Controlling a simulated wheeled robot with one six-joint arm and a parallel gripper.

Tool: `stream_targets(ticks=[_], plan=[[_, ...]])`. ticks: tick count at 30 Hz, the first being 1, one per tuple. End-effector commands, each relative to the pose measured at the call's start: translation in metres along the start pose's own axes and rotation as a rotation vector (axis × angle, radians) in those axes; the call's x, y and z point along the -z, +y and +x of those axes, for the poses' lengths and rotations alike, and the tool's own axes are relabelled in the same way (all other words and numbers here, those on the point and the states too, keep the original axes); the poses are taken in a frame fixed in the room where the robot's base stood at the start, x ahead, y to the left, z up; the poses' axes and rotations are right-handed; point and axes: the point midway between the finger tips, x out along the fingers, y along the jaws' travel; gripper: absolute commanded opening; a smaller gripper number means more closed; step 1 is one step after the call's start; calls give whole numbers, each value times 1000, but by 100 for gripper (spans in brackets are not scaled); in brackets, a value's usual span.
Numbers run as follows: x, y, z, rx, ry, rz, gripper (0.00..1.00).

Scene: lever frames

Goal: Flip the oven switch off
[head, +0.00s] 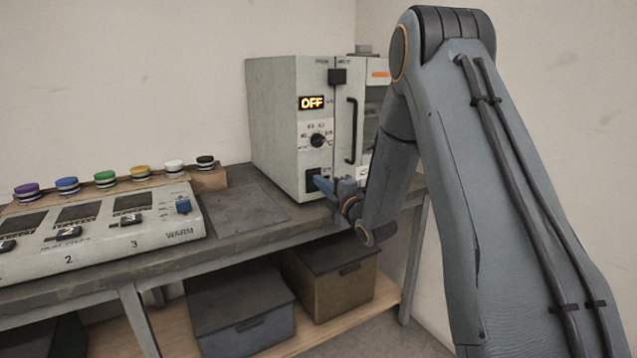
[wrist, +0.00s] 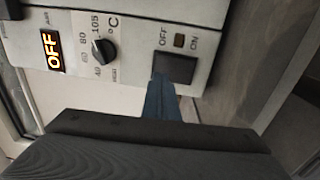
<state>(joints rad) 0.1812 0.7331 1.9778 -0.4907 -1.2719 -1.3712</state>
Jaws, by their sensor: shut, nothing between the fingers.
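The oven (head: 280,110) is a pale grey box at the back right of the bench, with a lit display (head: 312,103) reading OFF. Its black switch (head: 313,178) is low on the front panel. In the wrist view the switch (wrist: 175,68) is a dark rocker beside the labels OFF and ON, with a small dark amber lamp between them. My gripper (head: 325,185) is shut and empty, its blue fingertips (wrist: 160,92) at the switch's lower edge in the wrist view. They touch it or sit just in front; I cannot tell which. The fingertips cover part of the switch.
A dial (head: 318,140) sits above the switch, and a vertical door handle (head: 352,130) is to its right. A sloped WARM console (head: 100,228) and several coloured knobs stand on the bench at left.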

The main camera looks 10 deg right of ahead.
Motion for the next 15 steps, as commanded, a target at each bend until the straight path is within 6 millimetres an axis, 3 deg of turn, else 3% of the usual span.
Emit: stream_targets(ticks=[15], plan=[[1,21,-95,-1,3,0,0]])
